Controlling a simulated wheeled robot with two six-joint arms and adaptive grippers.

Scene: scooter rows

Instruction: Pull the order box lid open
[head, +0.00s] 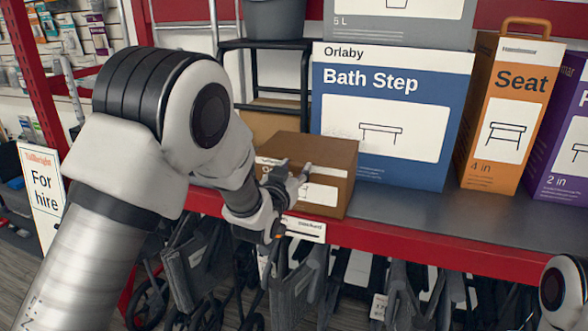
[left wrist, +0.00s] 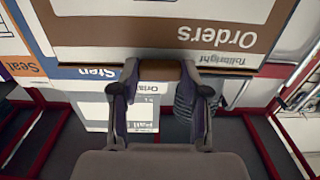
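The order box (head: 325,192) is a brown carton with a white label, standing at the front of the shelf; its lid (head: 308,146) looks down. In the left wrist view the box face (left wrist: 240,60) shows upside down, reading "Orders". My left gripper (head: 287,180) is at the front of the box and hides part of its label. In the left wrist view its fingers (left wrist: 160,85) are spread, with a brown tab-like piece (left wrist: 160,70) between their tips. I cannot tell whether they touch it. My right gripper is out of view.
A blue Bath Step box (head: 392,115) stands behind and right of the order box. An orange Seat box (head: 508,115) and a purple box (head: 565,140) stand farther right. The shelf's red front edge (head: 440,253) runs below, with folded wheeled frames under it.

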